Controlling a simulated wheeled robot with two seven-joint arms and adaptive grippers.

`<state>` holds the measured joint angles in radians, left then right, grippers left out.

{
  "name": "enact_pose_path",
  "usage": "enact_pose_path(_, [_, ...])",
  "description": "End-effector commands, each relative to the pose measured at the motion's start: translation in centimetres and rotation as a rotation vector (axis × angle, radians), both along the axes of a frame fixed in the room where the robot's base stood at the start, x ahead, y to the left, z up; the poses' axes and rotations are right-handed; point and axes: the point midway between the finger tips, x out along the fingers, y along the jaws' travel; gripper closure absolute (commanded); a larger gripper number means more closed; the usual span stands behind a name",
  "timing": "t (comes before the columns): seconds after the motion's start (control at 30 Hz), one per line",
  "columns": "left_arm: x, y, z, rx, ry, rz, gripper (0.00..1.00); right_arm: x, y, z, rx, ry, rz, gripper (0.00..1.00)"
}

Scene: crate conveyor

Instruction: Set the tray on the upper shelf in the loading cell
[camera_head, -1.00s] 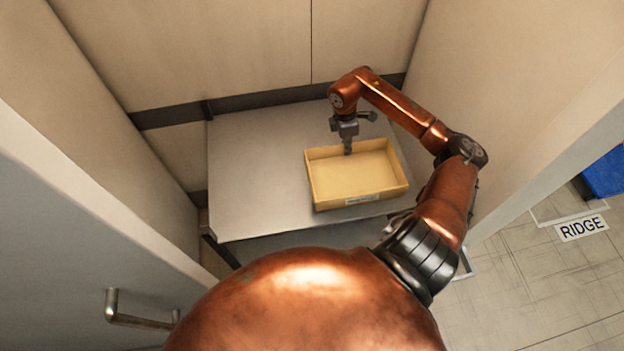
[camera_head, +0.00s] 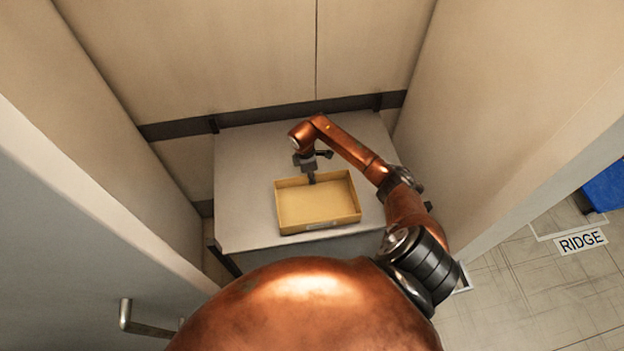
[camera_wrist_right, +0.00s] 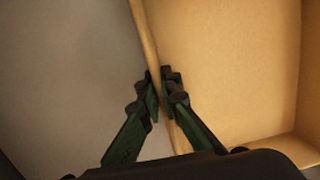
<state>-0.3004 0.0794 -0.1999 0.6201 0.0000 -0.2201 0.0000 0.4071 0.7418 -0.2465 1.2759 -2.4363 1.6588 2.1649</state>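The tray (camera_head: 342,223) is a shallow, open yellow box with a small label on its near wall. It is upright and empty, over the near middle of the grey shelf top (camera_head: 245,210). I cannot tell whether its base touches the surface. My right gripper (camera_head: 312,181) is at the tray's far wall. In the right wrist view the fingers (camera_wrist_right: 163,98) of my right gripper are closed on either side of the tray's thin wall (camera_wrist_right: 147,40). My left gripper is not in view.
Beige walls (camera_head: 520,80) enclose the shelf at the back and both sides. Clear shelf surface lies left of and behind the tray. A grey door with a handle (camera_head: 145,325) is at lower left. A floor sign reading RIDGE (camera_head: 581,242) and a blue object (camera_head: 606,190) are outside at right.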

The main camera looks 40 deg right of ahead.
Motion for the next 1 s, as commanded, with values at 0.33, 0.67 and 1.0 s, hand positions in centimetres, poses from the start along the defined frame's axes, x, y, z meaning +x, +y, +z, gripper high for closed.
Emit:
enact_pose_path(0.33, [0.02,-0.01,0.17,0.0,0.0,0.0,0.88,-0.02,-0.01,-1.19,0.0,-0.001,0.001,1.0])
enact_pose_path(0.67, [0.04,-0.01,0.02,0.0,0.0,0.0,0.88,-0.03,-0.01,-1.42,0.0,-0.001,0.001,0.84])
enact_pose_path(1.0, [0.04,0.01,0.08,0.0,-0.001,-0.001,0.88,-0.03,-0.01,-1.35,0.0,-0.001,0.001,0.78])
